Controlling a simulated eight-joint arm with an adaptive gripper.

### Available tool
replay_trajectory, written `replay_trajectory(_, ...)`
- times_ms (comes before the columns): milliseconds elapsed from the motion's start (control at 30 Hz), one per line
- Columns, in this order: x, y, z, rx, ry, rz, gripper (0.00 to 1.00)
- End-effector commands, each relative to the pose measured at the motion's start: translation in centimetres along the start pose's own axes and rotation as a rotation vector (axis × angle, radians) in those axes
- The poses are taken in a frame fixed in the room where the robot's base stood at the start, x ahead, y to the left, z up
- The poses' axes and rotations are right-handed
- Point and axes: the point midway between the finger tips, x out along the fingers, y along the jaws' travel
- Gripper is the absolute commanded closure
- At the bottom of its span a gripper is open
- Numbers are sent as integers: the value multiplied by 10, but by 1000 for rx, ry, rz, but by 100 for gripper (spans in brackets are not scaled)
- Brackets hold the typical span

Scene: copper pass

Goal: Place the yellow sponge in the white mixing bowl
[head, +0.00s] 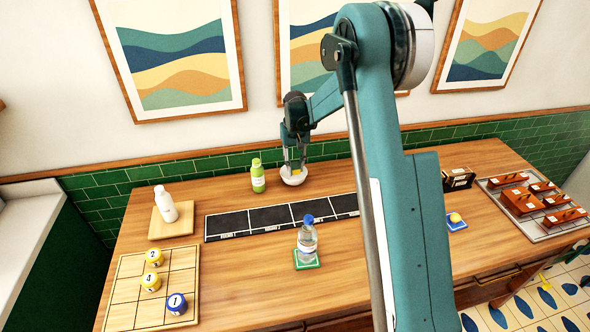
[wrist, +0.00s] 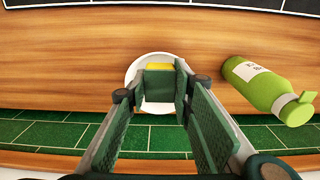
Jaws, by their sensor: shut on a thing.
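The white mixing bowl (head: 293,179) stands near the back of the table, by the green tiled wall. It also shows in the wrist view (wrist: 133,74), partly hidden behind my fingers. My gripper (head: 295,164) points down over the bowl and is shut on the yellow sponge (wrist: 158,66). Only a small strip of the sponge shows, between and beyond the fingertips. The sponge appears within the bowl's outline from above. I cannot tell whether it touches the bowl's bottom.
A green bottle (head: 258,178) stands close left of the bowl. A black sectioned mat (head: 265,219) lies in front, with a water bottle (head: 307,242) before it. A white bottle (head: 165,204) on a board (head: 170,230) and a grid board (head: 130,290) with numbered balls are at left.

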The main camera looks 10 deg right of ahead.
Motion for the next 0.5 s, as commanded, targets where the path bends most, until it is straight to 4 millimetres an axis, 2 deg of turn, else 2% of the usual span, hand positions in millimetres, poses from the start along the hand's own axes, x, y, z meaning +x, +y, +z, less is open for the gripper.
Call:
replay_trajectory(167,14,0,0,0,0,0,84)
replay_trajectory(500,16,0,0,0,0,0,84)
